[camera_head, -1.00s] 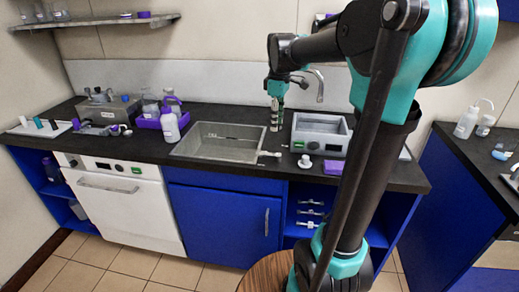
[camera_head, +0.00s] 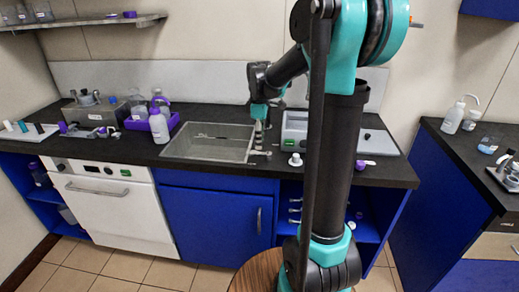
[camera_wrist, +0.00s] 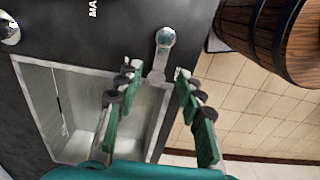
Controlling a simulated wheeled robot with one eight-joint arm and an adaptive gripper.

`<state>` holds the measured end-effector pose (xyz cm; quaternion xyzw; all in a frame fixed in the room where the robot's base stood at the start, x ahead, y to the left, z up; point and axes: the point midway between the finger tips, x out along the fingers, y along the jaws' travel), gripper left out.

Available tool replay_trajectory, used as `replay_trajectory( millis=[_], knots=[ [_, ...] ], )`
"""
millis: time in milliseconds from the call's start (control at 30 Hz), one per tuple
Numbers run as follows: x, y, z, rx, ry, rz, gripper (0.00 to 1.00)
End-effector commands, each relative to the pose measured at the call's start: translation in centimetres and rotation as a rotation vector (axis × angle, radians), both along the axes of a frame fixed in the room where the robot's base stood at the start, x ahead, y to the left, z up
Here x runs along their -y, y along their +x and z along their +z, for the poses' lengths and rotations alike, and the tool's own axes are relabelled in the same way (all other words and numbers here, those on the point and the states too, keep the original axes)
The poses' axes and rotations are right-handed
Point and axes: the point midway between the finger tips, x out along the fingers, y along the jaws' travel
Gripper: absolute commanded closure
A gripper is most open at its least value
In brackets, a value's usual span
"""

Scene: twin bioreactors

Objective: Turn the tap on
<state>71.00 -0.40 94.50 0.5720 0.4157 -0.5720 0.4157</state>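The tap's silver lever (camera_wrist: 163,45) ends in a round knob and shows in the wrist view beside the sink (camera_wrist: 32,85). In the head view the small lever (camera_head: 264,153) lies at the sink's right front corner. My gripper (camera_wrist: 156,72) is open, with one finger on each side of the lever's lower part. I cannot tell whether either fingertip touches it. In the head view my gripper (camera_head: 259,138) points down just above the lever, at the right edge of the sink (camera_head: 205,150). The tap's spout is hidden behind my arm.
A grey instrument (camera_head: 293,130) stands right of the sink, close to my gripper, with a small white-capped item (camera_head: 295,160) in front. A purple tray (camera_head: 140,124) with bottles is left of the sink.

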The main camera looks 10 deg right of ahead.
Motion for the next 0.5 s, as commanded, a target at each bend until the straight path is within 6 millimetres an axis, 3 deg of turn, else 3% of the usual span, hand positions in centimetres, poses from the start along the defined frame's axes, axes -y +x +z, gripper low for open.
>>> replay_trajectory(
  millis=[200, 500],
  knots=[
    [0.0, 0.0, -3.2, 0.0, 0.0, 0.0, 0.62],
    [0.0, 0.0, -4.4, 0.0, 0.0, 0.0, 0.62]
  ],
)
